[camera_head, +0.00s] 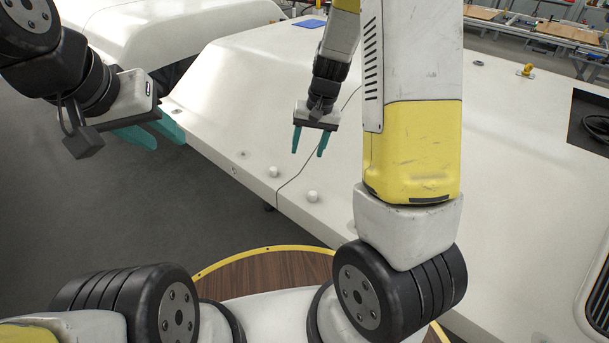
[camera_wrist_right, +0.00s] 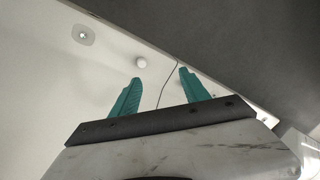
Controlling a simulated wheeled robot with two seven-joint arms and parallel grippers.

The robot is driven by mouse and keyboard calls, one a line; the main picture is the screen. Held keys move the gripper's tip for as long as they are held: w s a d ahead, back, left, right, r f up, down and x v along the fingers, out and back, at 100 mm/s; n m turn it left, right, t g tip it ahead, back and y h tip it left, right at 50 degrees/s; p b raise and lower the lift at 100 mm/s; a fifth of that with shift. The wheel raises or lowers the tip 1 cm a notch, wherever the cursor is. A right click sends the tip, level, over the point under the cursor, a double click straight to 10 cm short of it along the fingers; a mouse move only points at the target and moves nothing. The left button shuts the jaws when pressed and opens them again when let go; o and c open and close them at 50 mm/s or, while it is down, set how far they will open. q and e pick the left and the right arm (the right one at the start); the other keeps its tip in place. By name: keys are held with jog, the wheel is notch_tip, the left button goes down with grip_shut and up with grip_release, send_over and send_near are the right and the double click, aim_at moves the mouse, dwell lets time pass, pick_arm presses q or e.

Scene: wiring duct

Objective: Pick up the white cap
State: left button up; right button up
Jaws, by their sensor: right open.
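Two small white round caps sit on the white panel (camera_head: 240,110) near its front edge. One cap (camera_head: 273,171) is left of a thin dark cable and the other cap (camera_head: 312,196) is right of it. My right gripper (camera_head: 308,153) is open and empty above the panel, behind the caps. In the right wrist view one white cap (camera_wrist_right: 141,62) shows just beyond the left fingertip of the gripper (camera_wrist_right: 160,75), apart from it. My left gripper (camera_head: 168,143) is empty at the panel's left edge, its teal fingers spread apart.
The thin cable (camera_head: 292,181) runs across the panel and over its front edge. A small yellow fitting (camera_head: 526,70) stands at the back right. My right arm hides part of the panel.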

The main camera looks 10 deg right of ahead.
jog(key=g+h, duration=0.1)
jog(key=h, duration=0.1)
send_over(313, 193)
jog(key=f, duration=1.3)
jog(key=shift+s+f, duration=0.2)
jog(key=shift+f, duration=0.05)
jog(key=f, duration=0.8)
jog(key=shift+w, duration=0.2)
grip_shut()
